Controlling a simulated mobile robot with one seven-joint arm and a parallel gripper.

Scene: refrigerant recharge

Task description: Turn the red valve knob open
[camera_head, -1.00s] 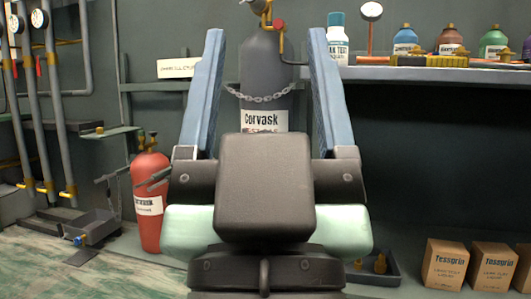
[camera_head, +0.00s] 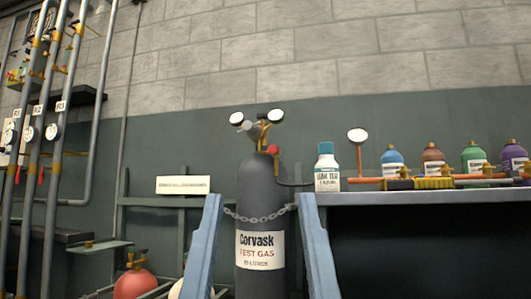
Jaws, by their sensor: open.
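A small red knob (camera_head: 273,150) sits on the brass valve at the top of a tall grey gas cylinder (camera_head: 262,192) labelled "Corvask Test Gas". Round white-faced gauges (camera_head: 276,116) stand above the knob. My gripper (camera_head: 260,198) is open, with its two blue fingers pointing up at the lower middle of the view. The fingers appear to either side of the cylinder, with their tips below the knob in the picture. Nothing shows between them in their grip; the cylinder stands behind. The gripper's palm is out of view.
A chain (camera_head: 258,216) crosses the cylinder. A shelf (camera_head: 420,185) at right holds a white and teal bottle (camera_head: 327,168) and several coloured bottles. Pipes (camera_head: 70,110) with gauges and red handles rise at left. A red cylinder (camera_head: 134,284) stands low at left.

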